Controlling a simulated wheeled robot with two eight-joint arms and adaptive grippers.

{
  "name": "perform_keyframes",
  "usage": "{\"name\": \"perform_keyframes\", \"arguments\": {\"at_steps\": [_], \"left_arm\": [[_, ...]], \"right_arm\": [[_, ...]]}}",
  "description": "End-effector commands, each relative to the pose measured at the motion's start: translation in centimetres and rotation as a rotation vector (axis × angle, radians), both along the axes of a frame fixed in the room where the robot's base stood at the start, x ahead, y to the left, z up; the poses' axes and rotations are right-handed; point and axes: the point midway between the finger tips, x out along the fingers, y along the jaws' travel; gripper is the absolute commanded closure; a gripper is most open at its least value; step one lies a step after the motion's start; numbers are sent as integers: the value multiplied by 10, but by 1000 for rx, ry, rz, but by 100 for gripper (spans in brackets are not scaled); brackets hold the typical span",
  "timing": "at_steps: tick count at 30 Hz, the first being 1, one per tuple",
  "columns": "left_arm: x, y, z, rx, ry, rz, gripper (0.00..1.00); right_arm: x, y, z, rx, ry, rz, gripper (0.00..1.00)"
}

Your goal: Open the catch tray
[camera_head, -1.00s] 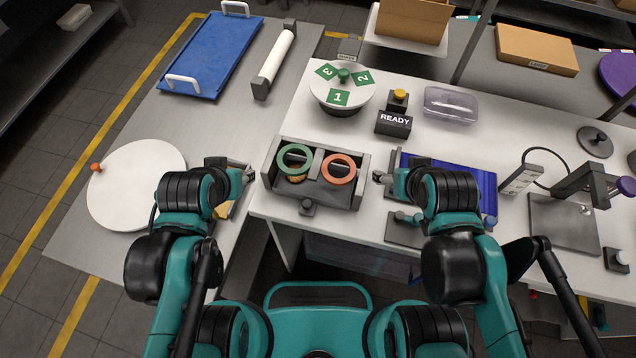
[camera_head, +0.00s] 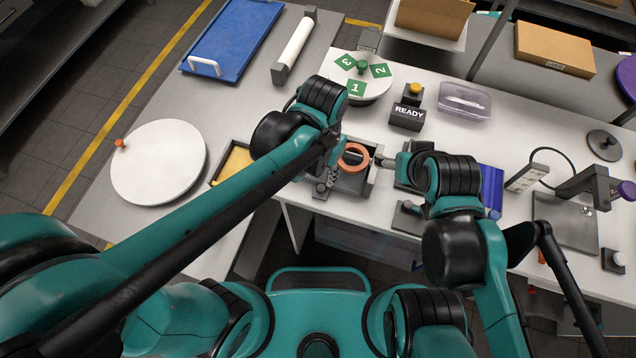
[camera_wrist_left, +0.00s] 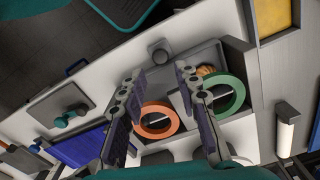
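A grey two-bay tray box (camera_head: 353,188) sits at the bench's front edge, partly hidden by my left arm in the head view. An orange ring (camera_head: 355,157) lies on it; the green ring (camera_wrist_left: 230,95) shows only in the left wrist view. A dark round knob (camera_head: 320,190) is at the box's front; it also shows in the left wrist view (camera_wrist_left: 160,56). My left gripper (camera_wrist_left: 157,76) is open and empty above the box front, its fingers pointing toward the knob. My right gripper (camera_head: 384,161) is beside the box's right wall; its fingers are too small to judge.
A turntable with numbered green cards (camera_head: 376,86) and the READY box (camera_head: 407,116) stand behind. A clear plastic container (camera_head: 463,101) is at the back right. A blue panel (camera_head: 490,185) lies right of my right gripper. A white disc (camera_head: 158,163) lies left.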

Motion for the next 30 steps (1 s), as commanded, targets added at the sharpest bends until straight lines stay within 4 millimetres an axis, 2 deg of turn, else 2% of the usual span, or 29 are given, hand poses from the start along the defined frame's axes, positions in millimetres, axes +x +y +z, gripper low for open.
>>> {"name": "perform_keyframes", "arguments": {"at_steps": [12, 18, 25, 26, 29, 30], "left_arm": [[0, 0, -64, 1, 1, 0, 68], [0, 0, -76, 0, 0, 0, 68], [0, 0, -76, 0, 0, 1, 68], [0, 0, -76, 0, 0, 1, 73], [0, 0, -76, 0, 0, 1, 100], [0, 0, -76, 0, 0, 1, 100]], "right_arm": [[0, 0, -26, 0, 0, 0, 28], [0, 0, -30, 0, 0, 0, 28], [0, 0, -29, 0, 0, 0, 28], [0, 0, -29, 0, 0, 0, 28], [0, 0, -29, 0, 0, 0, 28], [0, 0, -29, 0, 0, 0, 28]]}}
